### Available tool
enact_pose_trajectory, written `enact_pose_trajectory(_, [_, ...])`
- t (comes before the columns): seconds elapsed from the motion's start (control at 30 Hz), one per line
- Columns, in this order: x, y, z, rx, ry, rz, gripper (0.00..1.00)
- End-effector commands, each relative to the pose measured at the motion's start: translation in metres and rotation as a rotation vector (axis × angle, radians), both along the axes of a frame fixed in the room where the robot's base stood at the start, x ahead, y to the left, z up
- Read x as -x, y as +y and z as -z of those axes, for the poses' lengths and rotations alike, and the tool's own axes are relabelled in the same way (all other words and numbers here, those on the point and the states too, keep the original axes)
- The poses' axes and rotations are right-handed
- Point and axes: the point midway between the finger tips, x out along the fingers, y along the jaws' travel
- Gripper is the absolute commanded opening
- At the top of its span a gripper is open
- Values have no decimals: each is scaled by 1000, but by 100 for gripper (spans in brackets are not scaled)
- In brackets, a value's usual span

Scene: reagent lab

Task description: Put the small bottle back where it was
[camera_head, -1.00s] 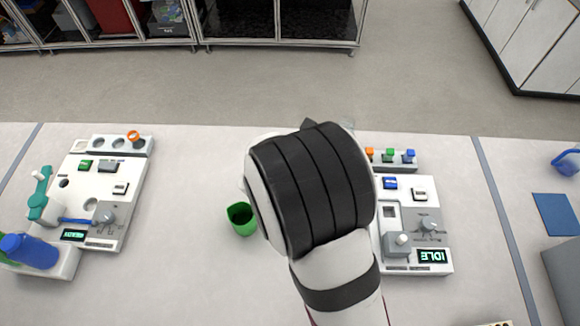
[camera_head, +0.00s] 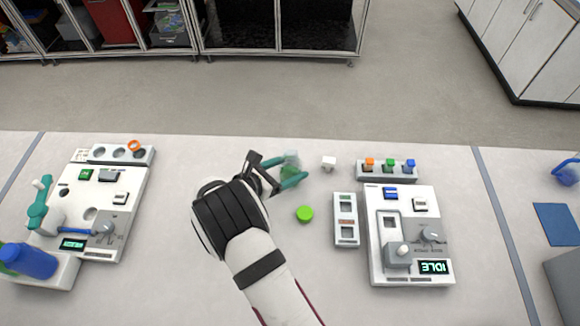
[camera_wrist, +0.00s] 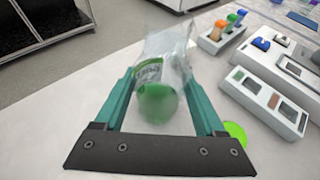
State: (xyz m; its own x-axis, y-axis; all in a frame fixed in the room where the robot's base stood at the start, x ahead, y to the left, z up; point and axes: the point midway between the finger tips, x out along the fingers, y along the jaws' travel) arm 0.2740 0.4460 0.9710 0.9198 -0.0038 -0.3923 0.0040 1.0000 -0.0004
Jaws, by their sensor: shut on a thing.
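My gripper (camera_head: 279,180) has teal fingers and is shut on a small clear bottle (camera_head: 290,160) with green in it. The wrist view shows the bottle (camera_wrist: 160,75) between the fingers, with a green and white label and a rounded green part facing the camera. It is held over the white bench, near its far edge. I cannot tell whether it touches the bench. A flat green disc like a cap (camera_head: 304,213) lies on the bench just in front of the gripper; it also shows in the wrist view (camera_wrist: 236,133).
A small white block (camera_head: 328,163) lies right of the bottle. A rack with orange, green and blue tops (camera_head: 386,177), a narrow two-window module (camera_head: 346,235) and an IDLE device (camera_head: 408,205) stand right. Another device (camera_head: 100,215) and a blue bottle (camera_head: 35,262) stand left.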

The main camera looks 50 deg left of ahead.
Motion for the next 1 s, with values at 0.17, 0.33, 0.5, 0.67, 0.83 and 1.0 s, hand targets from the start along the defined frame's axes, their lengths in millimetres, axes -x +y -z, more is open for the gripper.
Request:
enact_pose_trajectory(0.17, [0,0,1,0,0,0,5])
enact_pose_trajectory(0.33, [0,0,3,0,0,0,88])
enact_pose_trajectory(0.5, [0,0,3,0,0,0,100])
enact_pose_trajectory(0.67, [0,0,-1,0,0,0,100])
enact_pose_trajectory(0.83, [36,1,-16,-1,0,-6,100])
enact_pose_trajectory(1.0, [80,1,-35,-1,0,-5,100])
